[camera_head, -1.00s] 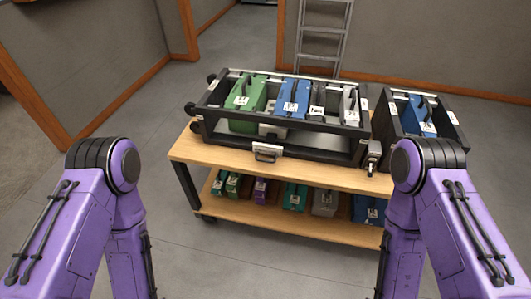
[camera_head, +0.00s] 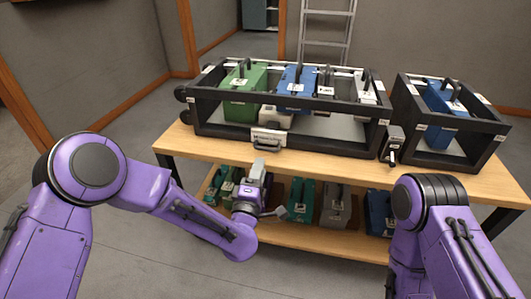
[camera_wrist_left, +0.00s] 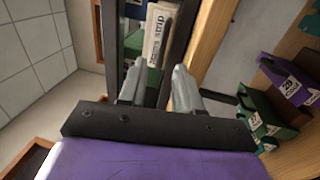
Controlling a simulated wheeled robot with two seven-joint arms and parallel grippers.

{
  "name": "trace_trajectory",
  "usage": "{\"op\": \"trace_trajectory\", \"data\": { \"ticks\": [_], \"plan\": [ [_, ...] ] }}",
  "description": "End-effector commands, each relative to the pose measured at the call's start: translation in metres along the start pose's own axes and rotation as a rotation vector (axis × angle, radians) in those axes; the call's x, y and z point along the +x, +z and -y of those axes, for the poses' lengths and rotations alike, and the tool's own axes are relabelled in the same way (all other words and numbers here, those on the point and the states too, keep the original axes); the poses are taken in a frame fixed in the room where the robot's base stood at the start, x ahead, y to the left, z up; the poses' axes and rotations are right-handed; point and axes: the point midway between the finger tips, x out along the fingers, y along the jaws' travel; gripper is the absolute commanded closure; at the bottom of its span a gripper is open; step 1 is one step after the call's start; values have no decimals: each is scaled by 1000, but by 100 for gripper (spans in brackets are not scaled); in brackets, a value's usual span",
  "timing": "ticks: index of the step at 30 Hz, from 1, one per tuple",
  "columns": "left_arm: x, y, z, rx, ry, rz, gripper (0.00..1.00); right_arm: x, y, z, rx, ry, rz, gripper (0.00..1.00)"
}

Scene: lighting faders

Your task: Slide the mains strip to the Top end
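The mains strip is marked by a white label plate (camera_head: 268,136) with a dark pull handle, on the front lower rail of the long black rack (camera_head: 225,134). In the left wrist view its label (camera_wrist_left: 157,36) partly reads "strip", ahead of the fingers. My left gripper (camera_head: 271,191) is in front of the table edge, lower than the plate and apart from it. Its two grey fingers are spread with nothing between them in the left wrist view (camera_wrist_left: 158,84). My right gripper is out of view; only its arm shows.
The rack holds a green unit (camera_head: 242,104), a blue unit (camera_head: 296,90) and grey ones. A smaller black rack (camera_head: 480,124) with a blue unit stands to the right. Several cases sit on the lower wooden shelf (camera_head: 300,235). A ladder (camera_head: 327,30) stands behind.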

Motion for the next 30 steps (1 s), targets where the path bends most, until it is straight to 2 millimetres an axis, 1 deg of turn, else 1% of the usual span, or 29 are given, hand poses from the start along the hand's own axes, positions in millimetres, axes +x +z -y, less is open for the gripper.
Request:
{"op": "trace_trajectory", "data": {
  "ticks": [1,6,10,12,15,22,23,24,25,30],
  "plan": [
    [11,-1,0,1,2,-4,67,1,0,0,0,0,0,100],
    [50,-1,2,3,0,-4,67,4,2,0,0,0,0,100],
    [72,-1,2,4,-2,-3,67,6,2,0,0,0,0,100],
    [80,-1,2,5,-3,-2,67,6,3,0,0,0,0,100],
    [85,-1,2,5,-4,-1,67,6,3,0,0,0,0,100],
    [86,-1,2,5,-5,0,67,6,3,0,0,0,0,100],
    [86,-1,2,6,-5,0,76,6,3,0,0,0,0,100],
    [86,-1,2,6,-5,0,90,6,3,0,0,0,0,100],
    [86,-1,2,6,-5,0,99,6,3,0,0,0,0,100],
    [86,-1,2,6,-5,0,100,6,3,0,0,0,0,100]
  ]
}}
